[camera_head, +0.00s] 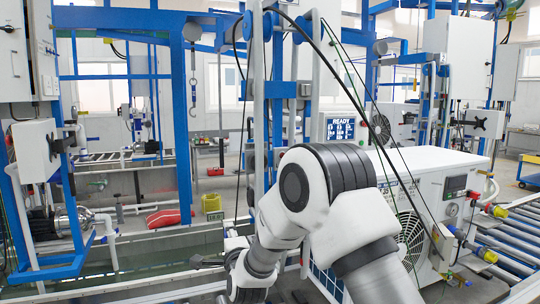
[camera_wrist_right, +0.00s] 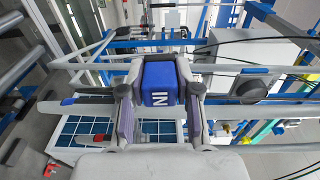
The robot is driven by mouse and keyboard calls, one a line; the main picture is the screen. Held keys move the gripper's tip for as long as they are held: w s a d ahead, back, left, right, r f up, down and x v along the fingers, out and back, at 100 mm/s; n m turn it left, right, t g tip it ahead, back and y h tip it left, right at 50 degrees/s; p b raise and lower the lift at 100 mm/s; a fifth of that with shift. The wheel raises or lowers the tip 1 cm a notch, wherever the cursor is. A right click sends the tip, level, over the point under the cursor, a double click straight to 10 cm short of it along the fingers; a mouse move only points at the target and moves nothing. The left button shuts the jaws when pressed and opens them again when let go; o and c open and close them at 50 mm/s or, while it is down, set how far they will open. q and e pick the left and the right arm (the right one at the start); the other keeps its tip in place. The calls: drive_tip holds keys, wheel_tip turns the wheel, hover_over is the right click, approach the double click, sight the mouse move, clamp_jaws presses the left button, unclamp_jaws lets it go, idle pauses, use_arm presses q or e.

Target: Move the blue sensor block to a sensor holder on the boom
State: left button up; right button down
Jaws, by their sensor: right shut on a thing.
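The blue sensor block (camera_wrist_right: 159,84) shows in the right wrist view, with the white letters "IN" on its face. My right gripper (camera_wrist_right: 158,92) is shut on it, one finger along each side. In the head view my white and black right arm bends down to the lower middle, and I cannot make out the block there. I cannot tell for sure which part is the boom or its sensor holder. My left gripper is not in view.
A white unit with a fan grille (camera_head: 412,238) stands right of my arm, next to a roller conveyor (camera_head: 510,250). Blue posts (camera_head: 181,120) and hanging cables stand close around my arm. A "READY" screen (camera_head: 341,128) is behind. A yellow-green box (camera_head: 212,203) is at left.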

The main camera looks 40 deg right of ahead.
drive_tip(key=d+r+p, duration=0.3)
drive_tip(key=r, duration=0.8)
drive_tip(key=d+r+p, duration=0.3)
drive_tip(key=r, duration=0.7)
drive_tip(key=y+p, duration=0.1)
drive_tip(key=p, duration=0.3)
approach(257, 89)
drive_tip(key=shift+w+f+n, duration=0.1)
drive_tip(key=shift+f+n, duration=0.15)
drive_tip(key=shift+n, duration=0.15)
drive_tip(key=shift+w+d, duration=0.1)
drive_tip(key=shift+p+x, duration=0.7)
drive_tip(key=shift+x, duration=1.9)
drive_tip(key=shift+r, duration=0.15)
drive_tip(key=shift+w+b, duration=0.1)
drive_tip(key=shift+b, duration=0.45)
drive_tip(key=shift+w, duration=0.5)
